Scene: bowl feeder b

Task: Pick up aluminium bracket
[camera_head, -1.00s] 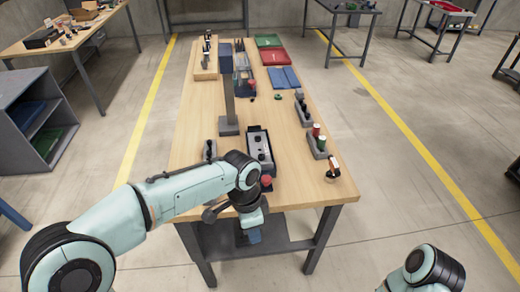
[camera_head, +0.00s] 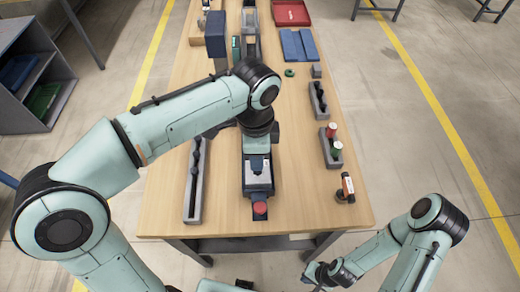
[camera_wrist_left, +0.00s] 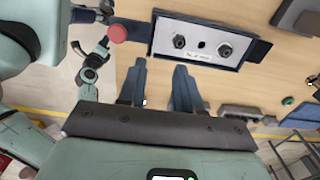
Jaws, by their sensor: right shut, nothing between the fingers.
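I cannot pick out the aluminium bracket with certainty. A small grey block (camera_head: 316,71) lies beside a green ring (camera_head: 289,73) toward the right edge of the table, too small to identify. My left arm reaches over the table above the box with the red button (camera_head: 260,208), and its fingers are hidden in the head view. In the left wrist view my left gripper (camera_wrist_left: 160,64) is open and empty, with its blue fingers apart beside the box's light panel (camera_wrist_left: 201,42). My right gripper (camera_head: 318,274) is shut and empty, low in front of the table's near edge.
A long grey tray (camera_head: 190,205) stands left of the box. Blue trays (camera_head: 298,45) and a red tray (camera_head: 290,12) lie farther back.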

